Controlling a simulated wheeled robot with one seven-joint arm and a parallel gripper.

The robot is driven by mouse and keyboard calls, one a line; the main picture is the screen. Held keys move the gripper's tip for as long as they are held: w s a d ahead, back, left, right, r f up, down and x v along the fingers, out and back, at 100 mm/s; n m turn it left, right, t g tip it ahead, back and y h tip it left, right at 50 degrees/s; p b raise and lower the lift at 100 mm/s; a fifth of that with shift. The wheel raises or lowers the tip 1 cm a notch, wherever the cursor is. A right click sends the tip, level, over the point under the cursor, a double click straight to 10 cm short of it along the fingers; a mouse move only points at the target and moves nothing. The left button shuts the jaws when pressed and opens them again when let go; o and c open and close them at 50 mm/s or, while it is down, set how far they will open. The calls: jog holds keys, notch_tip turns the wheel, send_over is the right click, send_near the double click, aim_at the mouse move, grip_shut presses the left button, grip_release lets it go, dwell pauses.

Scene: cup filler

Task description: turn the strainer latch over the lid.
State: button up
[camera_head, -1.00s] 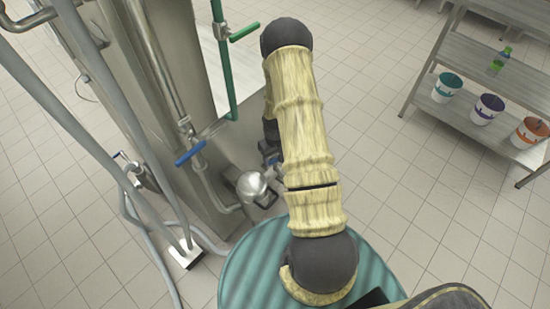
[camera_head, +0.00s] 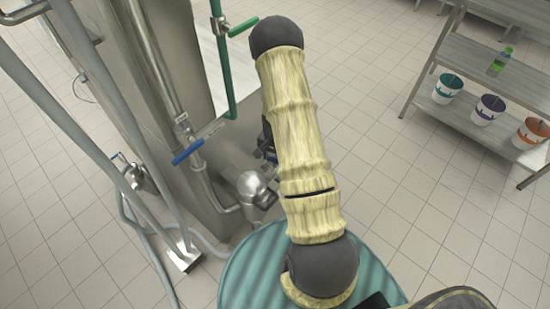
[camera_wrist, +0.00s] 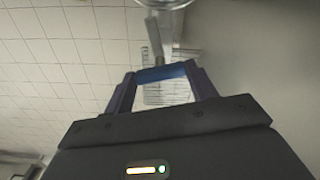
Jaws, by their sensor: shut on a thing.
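The strainer (camera_head: 252,190) is a rounded metal fitting low on the pipework, left of my arm in the head view. A dark loop-like part sits at its right side. My gripper (camera_wrist: 160,75) shows in the wrist view with its two dark fingers closed on a blue bar, the grip of the strainer latch (camera_wrist: 161,73). A grey stem runs from this grip up toward a shiny round metal part at the top edge. In the head view my arm hides most of the gripper and the latch. I cannot tell how the latch lies over the lid.
A blue-handled valve (camera_head: 188,152) and a green pipe (camera_head: 223,70) stand left of my arm. Grey hoses hang at far left. A teal ribbed round surface (camera_head: 260,262) lies below. A metal shelf (camera_head: 455,110) with several buckets stands right; tiled floor between is clear.

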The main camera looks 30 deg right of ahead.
jog(key=shift+m, duration=1.6)
jog(key=o, duration=1)
jog(key=shift+r, duration=0.1)
notch_tip(320, 180, up, 17)
jog(key=shift+r, duration=0.1)
